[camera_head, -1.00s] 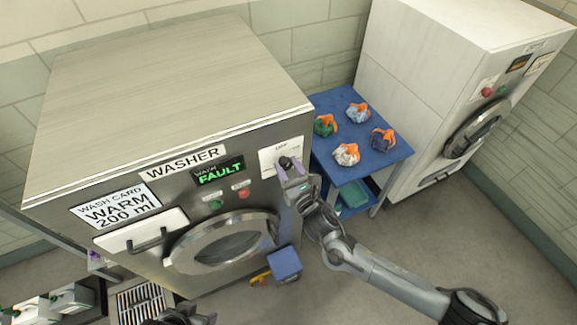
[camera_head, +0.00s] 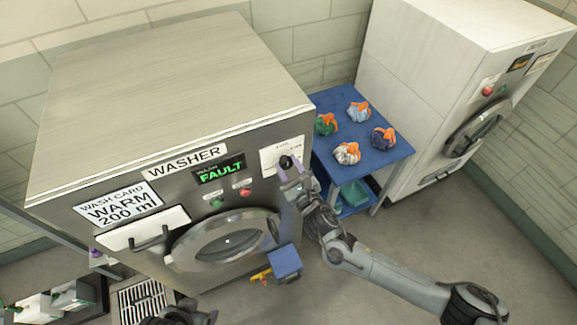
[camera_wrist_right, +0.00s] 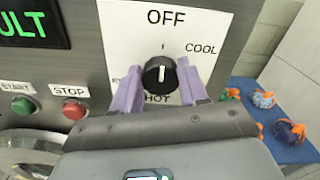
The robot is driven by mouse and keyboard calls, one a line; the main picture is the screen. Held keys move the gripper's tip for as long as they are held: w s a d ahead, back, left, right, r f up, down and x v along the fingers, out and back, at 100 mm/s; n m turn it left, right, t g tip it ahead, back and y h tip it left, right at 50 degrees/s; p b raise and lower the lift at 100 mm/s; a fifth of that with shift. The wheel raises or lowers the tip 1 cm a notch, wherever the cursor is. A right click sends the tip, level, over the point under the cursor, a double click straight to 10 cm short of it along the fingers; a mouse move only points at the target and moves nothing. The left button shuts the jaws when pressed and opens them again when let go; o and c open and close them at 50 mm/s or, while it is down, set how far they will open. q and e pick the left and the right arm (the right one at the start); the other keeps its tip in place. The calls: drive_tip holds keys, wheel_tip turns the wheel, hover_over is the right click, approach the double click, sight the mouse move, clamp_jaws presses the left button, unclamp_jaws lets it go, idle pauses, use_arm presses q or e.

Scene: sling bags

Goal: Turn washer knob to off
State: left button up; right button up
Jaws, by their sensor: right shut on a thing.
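The washer (camera_head: 165,90) stands at left in the head view, its display reading FAULT. Its black knob (camera_wrist_right: 160,74) sits on a white dial plate with OFF at the top, COOL at right, HOT below and a partly covered label at left. The knob (camera_head: 286,163) also shows in the head view. I cannot tell for sure which label its white mark points to. My right gripper (camera_wrist_right: 161,88) is shut on the knob, one purple finger on each side. It also shows in the head view (camera_head: 293,176). Dark parts at the bottom edge may be my left gripper (camera_head: 180,314).
Green START (camera_wrist_right: 23,107) and red STOP (camera_wrist_right: 74,109) buttons lie left of the knob. A blue table (camera_head: 352,143) with several tied bags stands right of the washer, and a white machine (camera_head: 440,80) beyond it.

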drive_tip(key=o, duration=1.1)
drive_tip(key=shift+c, duration=0.2)
drive_tip(key=b+v, duration=0.1)
drive_tip(key=v, duration=0.9)
drive_tip(key=shift+s+d, duration=0.2)
drive_tip(key=shift+s, duration=0.15)
